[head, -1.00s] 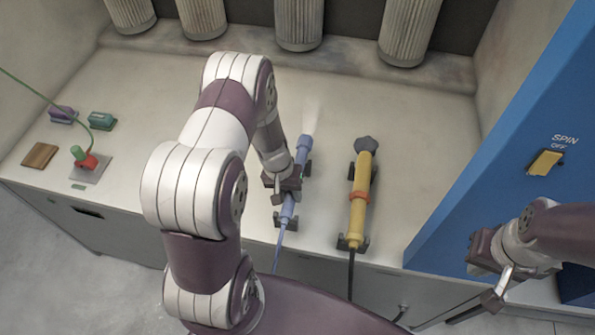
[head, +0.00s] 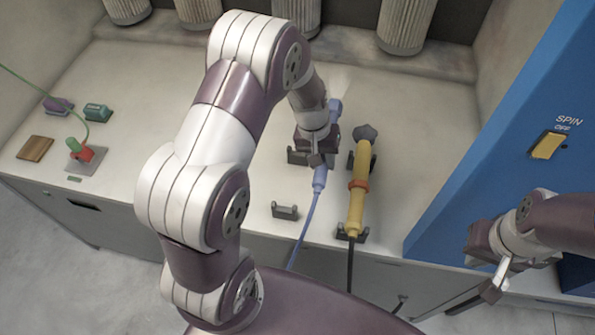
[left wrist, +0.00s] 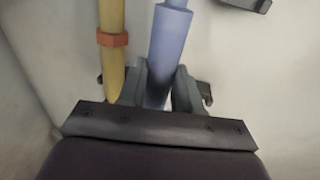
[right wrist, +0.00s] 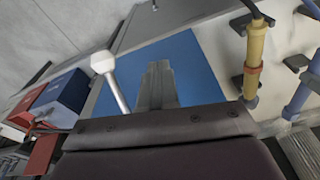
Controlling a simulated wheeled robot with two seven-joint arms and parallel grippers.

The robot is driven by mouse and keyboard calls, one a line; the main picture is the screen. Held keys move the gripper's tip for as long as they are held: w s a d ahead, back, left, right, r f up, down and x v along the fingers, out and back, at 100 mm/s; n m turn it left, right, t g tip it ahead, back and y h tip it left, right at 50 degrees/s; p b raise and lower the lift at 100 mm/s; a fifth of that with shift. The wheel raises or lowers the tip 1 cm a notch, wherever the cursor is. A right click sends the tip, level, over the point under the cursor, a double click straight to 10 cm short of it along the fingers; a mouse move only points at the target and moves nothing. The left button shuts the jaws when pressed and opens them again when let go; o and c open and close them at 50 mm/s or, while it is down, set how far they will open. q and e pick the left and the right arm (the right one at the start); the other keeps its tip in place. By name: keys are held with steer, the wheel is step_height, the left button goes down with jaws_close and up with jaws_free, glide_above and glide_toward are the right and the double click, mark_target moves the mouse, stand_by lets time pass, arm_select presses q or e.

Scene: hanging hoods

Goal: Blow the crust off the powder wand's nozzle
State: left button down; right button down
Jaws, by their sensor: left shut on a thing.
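The yellow powder wand (head: 357,200) with an orange ring lies in its dark cradle brackets, a dark grey crust (head: 366,132) on its far end. My left gripper (head: 318,152) is shut on a blue air wand (head: 320,178), which is off its brackets and close beside the yellow wand's left side. Its nozzle (head: 335,106) points to the back, with a faint whitish plume ahead, not at the crust. The left wrist view shows the blue wand (left wrist: 171,40) between the fingers and the yellow wand (left wrist: 112,70) beside it. My right gripper (right wrist: 157,88) has its fingers together, apparently empty.
The empty bracket (head: 285,211) stands on the bench. Pleated filters (head: 405,25) hang at the back. A blue panel (head: 500,170) with a yellow SPIN switch (head: 548,146) is at right. A red and green device (head: 84,152) and small blocks sit at left.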

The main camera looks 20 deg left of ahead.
arm_select(q)
step_height(320, 180, up, 7)
steer(key=w+d+p, duration=0.1)
steer(key=d+p, duration=0.1)
steer(key=p, duration=0.2)
steer(key=shift+w+d, duration=0.35)
